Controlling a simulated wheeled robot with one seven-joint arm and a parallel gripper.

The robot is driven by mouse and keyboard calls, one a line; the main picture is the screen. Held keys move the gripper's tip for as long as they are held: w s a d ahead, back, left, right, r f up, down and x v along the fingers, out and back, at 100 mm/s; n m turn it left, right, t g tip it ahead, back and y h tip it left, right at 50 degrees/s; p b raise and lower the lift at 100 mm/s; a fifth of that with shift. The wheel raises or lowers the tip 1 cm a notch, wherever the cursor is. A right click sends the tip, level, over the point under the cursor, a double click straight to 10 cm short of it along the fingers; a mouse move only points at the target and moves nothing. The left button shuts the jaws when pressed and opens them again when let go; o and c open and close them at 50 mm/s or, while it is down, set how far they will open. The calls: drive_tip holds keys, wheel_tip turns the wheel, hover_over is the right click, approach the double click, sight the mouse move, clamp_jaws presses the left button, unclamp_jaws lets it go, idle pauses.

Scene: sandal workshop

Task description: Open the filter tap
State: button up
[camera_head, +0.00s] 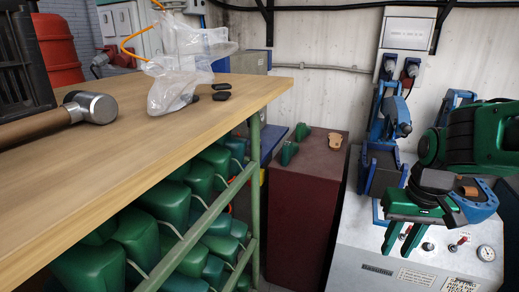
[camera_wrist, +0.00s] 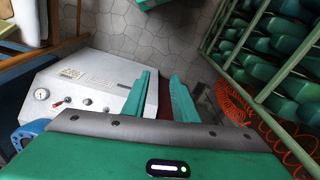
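A small red-handled tap (camera_head: 455,246) sits on the sloping front panel of the light-grey machine (camera_head: 375,258), next to a round gauge (camera_head: 486,253). In the wrist view the red tap handle (camera_wrist: 59,103) lies left of my fingers, near the gauge (camera_wrist: 41,94). I cannot tell for sure that this is the filter tap. My green gripper (camera_head: 401,243) hangs above the panel, left of the tap, its two fingers pointing down. In the wrist view my gripper (camera_wrist: 160,95) is open, with a gap between its fingers and nothing held.
Dark knobs (camera_wrist: 88,102) sit beside the tap. Blue press parts (camera_head: 388,125) rise behind the panel. A dark red cabinet (camera_head: 300,205) stands left of the machine. A wooden worktop (camera_head: 140,135) with a hammer (camera_head: 85,108) fills the left. An orange coiled hose (camera_wrist: 235,103) lies near the shelf of green lasts.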

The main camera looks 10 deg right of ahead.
drive_tip(key=w+a+f+n+t+y, duration=0.1)
drive_tip(key=w+a+n+t+y, duration=0.3)
drive_tip(key=w, duration=0.8)
drive_tip(key=w+a+t, duration=0.2)
drive_tip(key=w+a, duration=0.4)
drive_tip(key=w, duration=0.6)
drive_tip(key=w+a+f+n+t+y, duration=0.1)
drive_tip(key=w+a+n+t, duration=0.3)
drive_tip(key=w, duration=0.8)
drive_tip(key=w+a+r+m+t, duration=0.1)
drive_tip(key=w+a+m+t, duration=0.1)
drive_tip(key=w, duration=0.8)
drive_tip(key=w+a+r+m+t, duration=0.1)
drive_tip(key=w+m+t, duration=0.3)
drive_tip(key=w, duration=0.7)
drive_tip(key=shift+a+r+m, duration=0.15)
drive_tip(key=shift+a+m, duration=0.25)
drive_tip(key=shift+m, duration=0.2)
clamp_jaws()
